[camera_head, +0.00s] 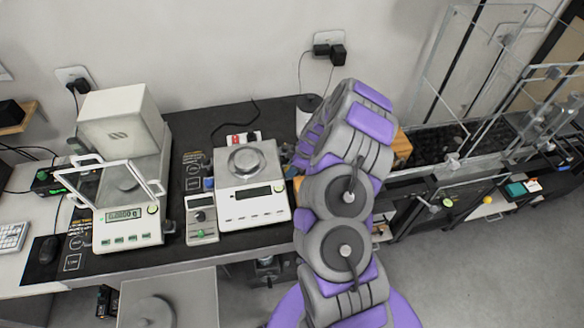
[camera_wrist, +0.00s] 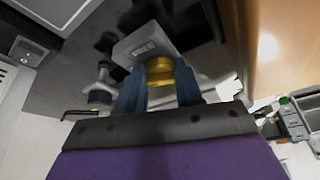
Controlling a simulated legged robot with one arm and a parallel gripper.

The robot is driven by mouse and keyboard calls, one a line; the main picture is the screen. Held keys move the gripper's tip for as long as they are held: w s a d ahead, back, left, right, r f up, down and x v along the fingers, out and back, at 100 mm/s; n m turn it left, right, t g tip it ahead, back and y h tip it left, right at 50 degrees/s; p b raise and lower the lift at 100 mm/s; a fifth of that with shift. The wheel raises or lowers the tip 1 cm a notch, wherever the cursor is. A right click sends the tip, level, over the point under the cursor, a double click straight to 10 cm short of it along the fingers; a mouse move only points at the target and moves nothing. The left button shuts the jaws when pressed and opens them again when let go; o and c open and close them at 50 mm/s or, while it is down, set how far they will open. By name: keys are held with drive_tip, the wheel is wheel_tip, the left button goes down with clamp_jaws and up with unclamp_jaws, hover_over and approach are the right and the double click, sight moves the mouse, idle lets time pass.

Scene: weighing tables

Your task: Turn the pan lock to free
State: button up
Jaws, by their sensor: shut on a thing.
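In the wrist view, my gripper (camera_wrist: 161,78) has its two blue fingers closed on either side of a round gold knob (camera_wrist: 172,70). The knob sits against a grey block (camera_wrist: 146,45) with a small label that is too blurred to read. I cannot tell which way the knob is turned. In the head view, my arm hides the gripper and the knob. An open white scale (camera_head: 228,208) with a round metal pan (camera_head: 246,160) stands on the dark table, left of my arm.
Further left is a balance (camera_head: 128,232) with a clear shield and a lit display. A wooden surface (camera_wrist: 278,45) is close on the right in the wrist view. A glass enclosure (camera_head: 480,60) stands at the right.

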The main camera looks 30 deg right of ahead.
drive_tip(key=shift+w+r, duration=0.1)
drive_tip(key=o, duration=1)
drive_tip(key=shift+o, duration=0.2)
